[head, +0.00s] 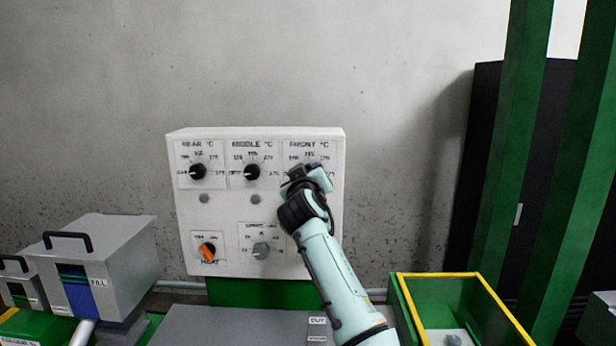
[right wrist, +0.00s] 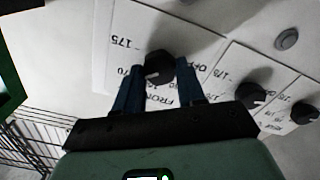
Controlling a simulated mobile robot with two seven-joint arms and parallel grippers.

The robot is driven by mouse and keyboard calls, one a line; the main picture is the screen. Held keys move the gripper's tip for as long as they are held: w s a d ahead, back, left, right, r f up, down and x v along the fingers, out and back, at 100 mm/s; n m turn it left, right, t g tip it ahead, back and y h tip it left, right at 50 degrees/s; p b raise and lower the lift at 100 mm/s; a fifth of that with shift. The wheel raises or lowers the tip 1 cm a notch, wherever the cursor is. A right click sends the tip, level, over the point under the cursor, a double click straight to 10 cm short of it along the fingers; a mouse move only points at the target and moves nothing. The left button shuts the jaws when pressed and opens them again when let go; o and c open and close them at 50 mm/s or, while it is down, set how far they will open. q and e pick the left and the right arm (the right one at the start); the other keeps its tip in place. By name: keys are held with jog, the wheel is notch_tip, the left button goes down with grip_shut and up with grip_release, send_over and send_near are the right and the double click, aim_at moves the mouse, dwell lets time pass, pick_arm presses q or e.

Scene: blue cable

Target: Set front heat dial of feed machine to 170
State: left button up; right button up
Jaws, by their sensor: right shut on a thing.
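The feed machine's white control panel (head: 215,222) is on the wall, with the FRONT °C plate at its upper right. My right gripper (head: 300,178) is at that plate and covers the front dial in the head view. In the right wrist view, which is turned upside down, the black front dial (right wrist: 159,66) sits between the two blue fingers of my right gripper (right wrist: 160,78), which is shut on it. The dial's pale pointer mark faces left, roughly toward a partly hidden label ending in 70, with 175 beside it. My left gripper is out of view.
The black middle dial (head: 251,172) and rear dial (head: 198,171) are left of my arm. Below are an orange switch (head: 207,250) and a grey speed knob (head: 261,250). Grey boxes (head: 118,255) stand at left, a yellow-rimmed green bin (head: 462,277) at lower right.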

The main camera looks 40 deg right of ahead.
jog(key=o, duration=1.1)
jog(key=shift+c, duration=0.2)
pick_arm(q)
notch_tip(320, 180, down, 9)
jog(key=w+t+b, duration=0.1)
jog(key=b, duration=0.9)
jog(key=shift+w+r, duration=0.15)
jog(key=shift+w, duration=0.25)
pick_arm(e)
jog(key=v, duration=1.3)
jog(key=shift+s, duration=0.15)
